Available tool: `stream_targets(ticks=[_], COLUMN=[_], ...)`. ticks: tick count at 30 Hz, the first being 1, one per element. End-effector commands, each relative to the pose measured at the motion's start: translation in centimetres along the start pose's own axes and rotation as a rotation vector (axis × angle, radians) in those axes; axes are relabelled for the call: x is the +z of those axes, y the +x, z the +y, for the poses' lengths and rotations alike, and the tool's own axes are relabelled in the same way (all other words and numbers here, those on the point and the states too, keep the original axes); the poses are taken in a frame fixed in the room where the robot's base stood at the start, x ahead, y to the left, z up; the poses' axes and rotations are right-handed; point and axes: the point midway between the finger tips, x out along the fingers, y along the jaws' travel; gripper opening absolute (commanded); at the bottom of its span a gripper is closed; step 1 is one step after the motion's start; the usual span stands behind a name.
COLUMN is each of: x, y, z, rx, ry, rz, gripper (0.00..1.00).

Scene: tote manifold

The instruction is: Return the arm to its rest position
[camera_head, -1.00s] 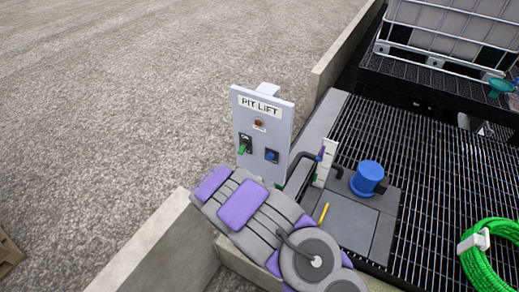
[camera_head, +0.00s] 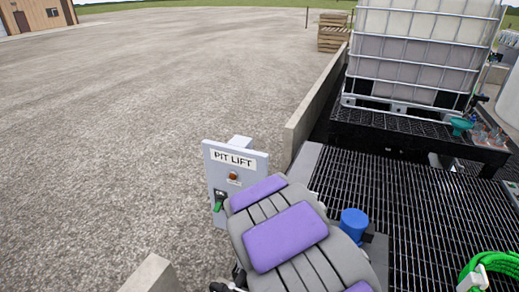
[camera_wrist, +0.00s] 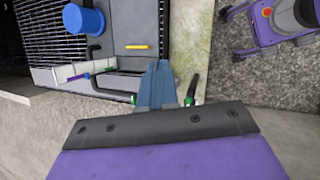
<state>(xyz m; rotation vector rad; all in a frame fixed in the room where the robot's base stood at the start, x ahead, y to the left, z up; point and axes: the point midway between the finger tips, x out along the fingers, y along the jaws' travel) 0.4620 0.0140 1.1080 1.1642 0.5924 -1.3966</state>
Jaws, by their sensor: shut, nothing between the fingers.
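My arm (camera_head: 285,237), grey with purple pads, reaches across the lower middle of the head view. It partly covers the pit lift panel, and its far end is cut off by the lower edge. In the wrist view my gripper (camera_wrist: 155,85) points away from the camera with its blue-grey fingers together and nothing between them. Part of my own grey and purple body (camera_wrist: 275,20) shows at the upper right of the wrist view.
The pit lift panel (camera_head: 215,170) stands left of my arm. A blue cylinder (camera_head: 353,222), also in the wrist view (camera_wrist: 84,19), is close by. Dark grating (camera_head: 430,215) spans the right, with a green hose (camera_head: 497,264). A caged tank (camera_head: 420,50) stands behind. Open gravel lies left.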

Motion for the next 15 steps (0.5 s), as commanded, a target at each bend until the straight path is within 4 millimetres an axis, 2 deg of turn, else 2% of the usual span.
stream_targets(ticks=[3, 6, 11, 15], x=[3.4, 5.9, 9.1, 11.1], y=[-1.4, -2.5, -4.2, -5.8], z=[-1.5, -3.4, -6.9, -10.6], rx=[-0.047, -0.099, -0.188, -0.271], ry=[0.191, 0.343, 0.57, 0.752], rz=[-0.006, -0.009, -0.009, -0.004], gripper=[0.0, 0.0, 0.0, 0.0])
